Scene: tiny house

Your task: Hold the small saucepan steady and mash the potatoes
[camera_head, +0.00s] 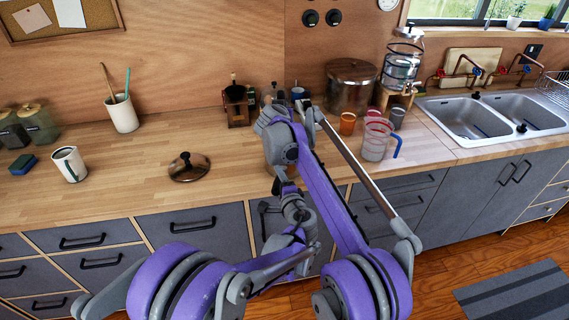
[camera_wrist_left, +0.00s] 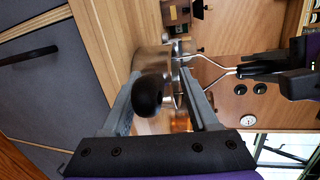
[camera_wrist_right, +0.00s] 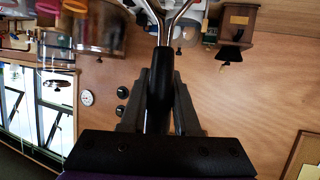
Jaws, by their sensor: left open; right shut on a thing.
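The small saucepan (camera_wrist_left: 147,60) stands on the counter in the left wrist view, its black handle (camera_wrist_left: 149,95) pointing at the camera. My left gripper (camera_wrist_left: 157,78) is open, with a finger on each side of the handle; I cannot tell whether they touch it. My right gripper (camera_wrist_right: 160,102) is shut on the black handle of the masher (camera_wrist_right: 160,65). In the left wrist view the masher's wire shafts (camera_wrist_left: 205,68) run down to the saucepan's opening. The masher's lower end and the potatoes are hidden. In the head view my arms cover most of the saucepan.
A lid (camera_head: 188,168) lies on the counter left of my arms. An orange cup (camera_head: 347,123), a clear measuring jug (camera_head: 376,140) and a large pot (camera_head: 350,85) stand to the right. A wooden grinder (camera_head: 237,103) stands behind.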

